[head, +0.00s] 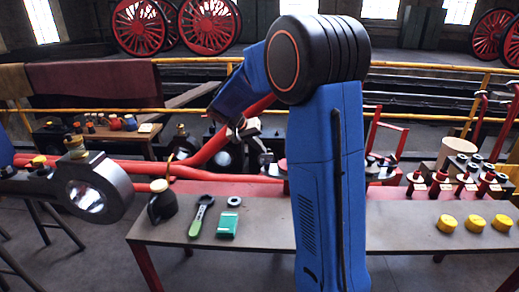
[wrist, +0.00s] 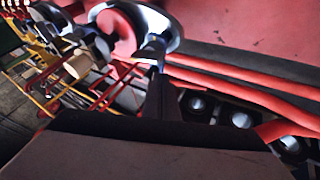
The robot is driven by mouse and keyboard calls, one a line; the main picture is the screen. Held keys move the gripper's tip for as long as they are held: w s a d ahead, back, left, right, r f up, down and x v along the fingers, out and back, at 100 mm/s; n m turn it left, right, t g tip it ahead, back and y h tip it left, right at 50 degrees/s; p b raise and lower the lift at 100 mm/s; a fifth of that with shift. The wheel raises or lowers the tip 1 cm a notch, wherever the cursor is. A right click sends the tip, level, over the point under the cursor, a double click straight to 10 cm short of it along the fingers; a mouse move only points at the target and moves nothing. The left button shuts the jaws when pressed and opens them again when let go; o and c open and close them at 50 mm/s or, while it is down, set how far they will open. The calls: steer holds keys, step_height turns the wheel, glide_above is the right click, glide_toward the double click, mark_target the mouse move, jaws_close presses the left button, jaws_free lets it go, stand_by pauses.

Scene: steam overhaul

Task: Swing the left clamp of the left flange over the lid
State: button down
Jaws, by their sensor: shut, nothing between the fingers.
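In the wrist view a round silver flange (wrist: 170,28) with a red lid (wrist: 116,34) is at the top centre. A small metal clamp (wrist: 151,52) stands at the flange's lower edge. I cannot tell for certain which clamp it is, or how far it reaches over the lid. My gripper (wrist: 160,84) is shut and empty, with its dark fingers just below the clamp. I cannot tell whether they touch it. In the head view my blue arm blocks much of the work area, and the flange and fingertips are too small to make out clearly.
Red pipes (wrist: 245,92) run to the right of my gripper in the wrist view. The near bench (head: 275,232) carries a green-handled wrench (head: 201,215), a green box (head: 228,225), a black oil can (head: 161,203) and yellow caps (head: 447,223). A yellow railing (head: 80,110) crosses behind.

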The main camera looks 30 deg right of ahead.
steer(key=d+m+g+y, duration=0.1)
steer(key=m+g, duration=0.1)
steer(key=m, duration=0.1)
steer(key=d+m+g, duration=0.1)
steer(key=m+g, duration=0.1)
steer(key=m, duration=0.2)
steer(key=s+d+m+g+y, duration=0.1)
steer(key=m+g, duration=0.1)
steer(key=m, duration=0.1)
steer(key=shift+s+d+m+y, duration=0.1)
steer(key=shift+d+m+y, duration=0.2)
steer(key=shift+d+m, duration=0.1)
steer(key=shift+s+d+m+g+y, duration=0.15)
steer(key=shift+s+m+g+y, duration=0.15)
steer(key=shift+m, duration=0.3)
steer(key=shift+s+d, duration=0.25)
steer(key=shift+s, duration=0.4)
steer(key=v, duration=1.7)
steer(key=shift+r, duration=0.2)
